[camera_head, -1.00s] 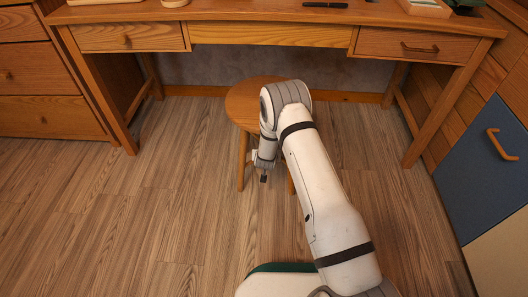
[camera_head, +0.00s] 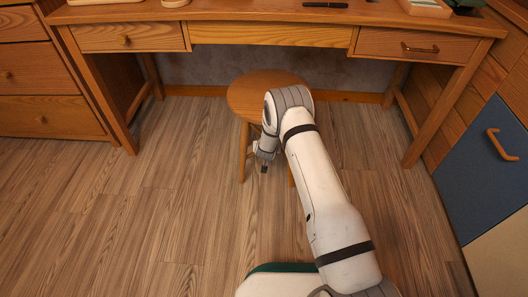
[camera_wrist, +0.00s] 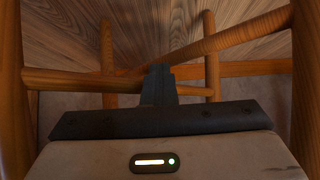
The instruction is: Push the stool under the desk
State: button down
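The wooden stool (camera_head: 245,96) has a round seat and stands upright on the floor at the middle opening of the desk (camera_head: 270,35). From above, its seat shows just below the desk's front edge; how far it reaches under the top is hard to tell. My gripper (camera_head: 264,168) is low by the front of the stool, below seat height, and my arm hides the seat's right part. In the wrist view, my gripper's dark fingers (camera_wrist: 158,84) are together with nothing seen between them. Stool legs (camera_wrist: 306,85) and rungs (camera_wrist: 80,82) surround them; contact is unclear.
A drawer cabinet (camera_head: 45,85) stands at the left, and a blue cabinet door (camera_head: 488,165) with a wooden handle is at the right. The desk legs (camera_head: 105,100) flank the knee space. The floor (camera_head: 140,220) in front is clear.

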jog(key=shift+w+r, duration=0.1)
jog(key=shift+w, duration=0.3)
jog(key=shift+w+d, duration=0.1)
jog(key=shift+w, duration=2.5)
jog(key=shift+w+p, duration=0.4)
jog(key=shift+w, duration=1.95)
jog(key=shift+w+d, duration=0.1)
jog(key=shift+d, duration=0.05)
